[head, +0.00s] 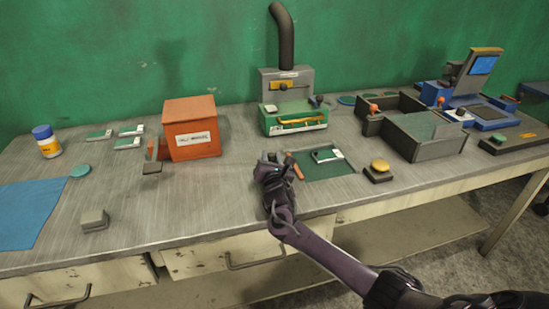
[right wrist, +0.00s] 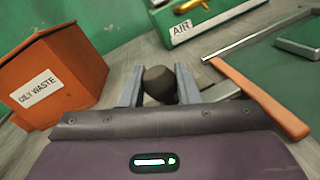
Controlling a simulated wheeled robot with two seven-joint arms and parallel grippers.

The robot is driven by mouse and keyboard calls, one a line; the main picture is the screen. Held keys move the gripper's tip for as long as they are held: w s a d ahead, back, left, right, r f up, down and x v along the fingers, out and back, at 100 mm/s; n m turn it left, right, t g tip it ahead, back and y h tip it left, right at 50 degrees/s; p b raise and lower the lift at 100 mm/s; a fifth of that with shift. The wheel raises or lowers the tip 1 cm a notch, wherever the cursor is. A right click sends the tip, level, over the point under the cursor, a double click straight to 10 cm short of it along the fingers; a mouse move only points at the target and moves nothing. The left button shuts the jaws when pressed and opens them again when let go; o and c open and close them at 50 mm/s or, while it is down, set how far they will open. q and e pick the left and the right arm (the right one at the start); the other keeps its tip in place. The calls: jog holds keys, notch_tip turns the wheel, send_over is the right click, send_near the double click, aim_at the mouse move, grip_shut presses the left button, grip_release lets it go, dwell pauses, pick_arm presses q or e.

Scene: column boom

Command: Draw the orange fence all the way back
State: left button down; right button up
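The orange fence (head: 295,166) is a slim orange bar at the left edge of a green mat (head: 325,170) on the workbench. In the right wrist view the orange fence (right wrist: 258,95) slants from upper left to lower right, right of my fingers. My right gripper (head: 268,160) is just left of the fence, low over the bench. In the right wrist view a dark rounded knob (right wrist: 160,85) fills the gap between the two grey fingers of my right gripper (right wrist: 160,88). How the knob joins the fence is hidden. My left gripper is not in view.
An orange oil waste box (head: 190,140) stands left of my gripper. A green-fronted machine (head: 290,117) with a black pipe stands behind it. A yellow button (head: 380,166) and a grey bin (head: 435,145) are to the right. The bench front (head: 190,220) left of my arm is clear.

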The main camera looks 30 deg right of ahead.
jog(key=o, duration=0.4)
jog(key=shift+w+a, duration=0.1)
jog(key=shift+a, duration=0.3)
jog(key=shift+d, duration=0.1)
jog(key=shift+s, duration=0.25)
jog(key=v, duration=0.7)
jog(key=shift+s, duration=0.2)
jog(key=shift+f, duration=0.1)
